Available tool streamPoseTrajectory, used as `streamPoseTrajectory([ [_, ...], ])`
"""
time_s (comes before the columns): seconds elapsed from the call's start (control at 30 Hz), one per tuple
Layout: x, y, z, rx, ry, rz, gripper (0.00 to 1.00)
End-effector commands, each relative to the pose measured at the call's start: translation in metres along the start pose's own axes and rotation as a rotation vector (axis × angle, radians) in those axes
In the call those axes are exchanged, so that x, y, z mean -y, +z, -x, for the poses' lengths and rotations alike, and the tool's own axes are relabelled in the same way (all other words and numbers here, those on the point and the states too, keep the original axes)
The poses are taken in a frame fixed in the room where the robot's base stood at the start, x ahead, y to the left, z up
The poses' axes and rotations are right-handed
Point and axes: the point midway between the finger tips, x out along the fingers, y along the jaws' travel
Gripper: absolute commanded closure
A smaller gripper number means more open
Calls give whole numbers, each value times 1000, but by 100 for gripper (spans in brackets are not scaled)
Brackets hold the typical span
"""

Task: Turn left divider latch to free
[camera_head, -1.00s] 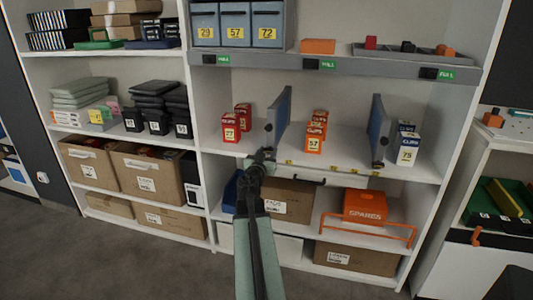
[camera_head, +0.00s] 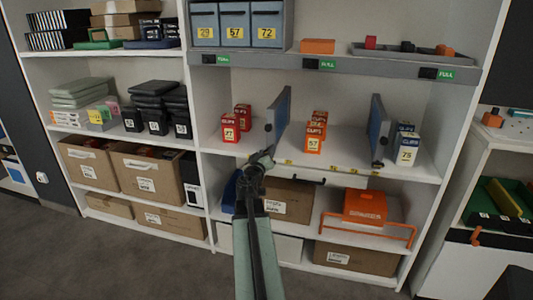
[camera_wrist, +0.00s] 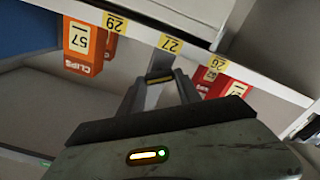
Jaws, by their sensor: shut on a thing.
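The left divider (camera_head: 280,118) is a blue-grey upright panel on the middle shelf. Its latch is at the lower front end, mostly hidden by my gripper in the head view. My gripper (camera_head: 264,157) is at that front end, by the shelf edge. In the wrist view, which looks upside down, my gripper's fingers (camera_wrist: 160,92) are closed around a small dark and yellow piece (camera_wrist: 160,77), which appears to be the latch, below the yellow 27 label. The latch's exact angle cannot be made out. The right divider (camera_head: 377,130) stands apart to the right.
Red clip boxes (camera_head: 231,128) stand left of the left divider, and orange clip boxes (camera_head: 314,137) stand to its right. Blue and white boxes (camera_head: 407,147) are beyond the right divider. Below are a cardboard carton (camera_head: 289,208) and an orange spares case (camera_head: 365,206).

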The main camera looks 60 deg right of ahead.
Motion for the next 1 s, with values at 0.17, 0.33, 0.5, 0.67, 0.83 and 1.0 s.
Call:
streamPoseTrajectory([
  [0.17, 2, 0, 1, 0, -2, 163, 100],
  [0.33, 3, 0, 1, 0, -2, 324, 100],
  [0.5, 3, 1, 2, 0, -2, 485, 100],
  [0.67, 4, 1, 2, -1, -2, 631, 100],
  [0.83, 5, 1, 2, -1, -2, 767, 100],
  [1.0, 5, 1, 2, -1, -2, 875, 100],
])
